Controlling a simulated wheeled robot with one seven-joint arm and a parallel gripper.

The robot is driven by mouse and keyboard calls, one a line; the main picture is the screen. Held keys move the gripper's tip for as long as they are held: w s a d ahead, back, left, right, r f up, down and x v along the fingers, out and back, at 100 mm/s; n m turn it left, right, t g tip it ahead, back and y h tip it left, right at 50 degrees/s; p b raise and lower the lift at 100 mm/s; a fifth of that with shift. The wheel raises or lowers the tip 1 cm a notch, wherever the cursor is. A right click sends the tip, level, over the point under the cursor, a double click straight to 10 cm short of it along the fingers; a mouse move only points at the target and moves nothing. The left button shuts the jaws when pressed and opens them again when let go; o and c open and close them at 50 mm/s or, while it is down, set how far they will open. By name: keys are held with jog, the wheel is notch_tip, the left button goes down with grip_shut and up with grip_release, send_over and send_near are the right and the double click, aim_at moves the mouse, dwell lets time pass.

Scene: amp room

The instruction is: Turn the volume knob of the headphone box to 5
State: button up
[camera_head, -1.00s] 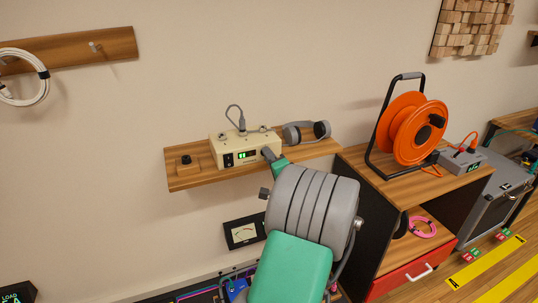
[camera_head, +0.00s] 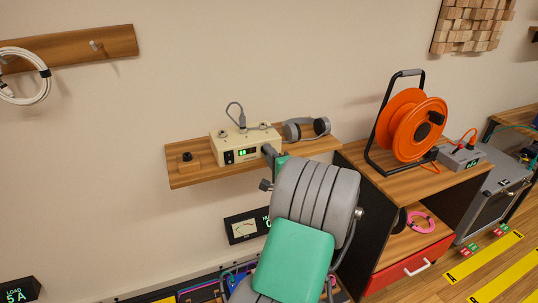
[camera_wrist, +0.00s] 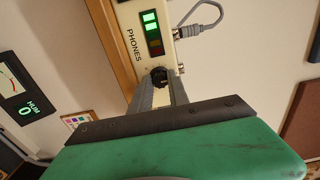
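The headphone box (camera_head: 232,142) is a cream unit on the wooden wall shelf, with a lit green display. In the wrist view the box (camera_wrist: 153,11) shows the label PHONES beside the display, with two green segments lit. The black volume knob (camera_wrist: 159,76) sits between my gripper's two grey fingertips (camera_wrist: 160,84), which flank it closely. Whether both fingers press on it, and the knob's setting, I cannot tell. In the head view my gripper (camera_head: 270,153) is at the box's front right, and the arm hides the knob.
Headphones (camera_head: 306,130) lie right of the box, and a small wooden block with a black knob (camera_head: 187,160) stands left. A HUM meter (camera_head: 244,227) hangs below. An orange cable reel (camera_head: 408,125) stands on the cabinet (camera_head: 375,160) at right. A grey cable (camera_wrist: 206,22) plugs into the box.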

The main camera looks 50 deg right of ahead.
jog(key=o, duration=0.5)
jog(key=shift+c, duration=0.2)
jog(key=b+v, duration=0.1)
jog(key=v, duration=0.6)
jog(key=shift+s+a, duration=0.15)
jog(key=shift+s, duration=0.2)
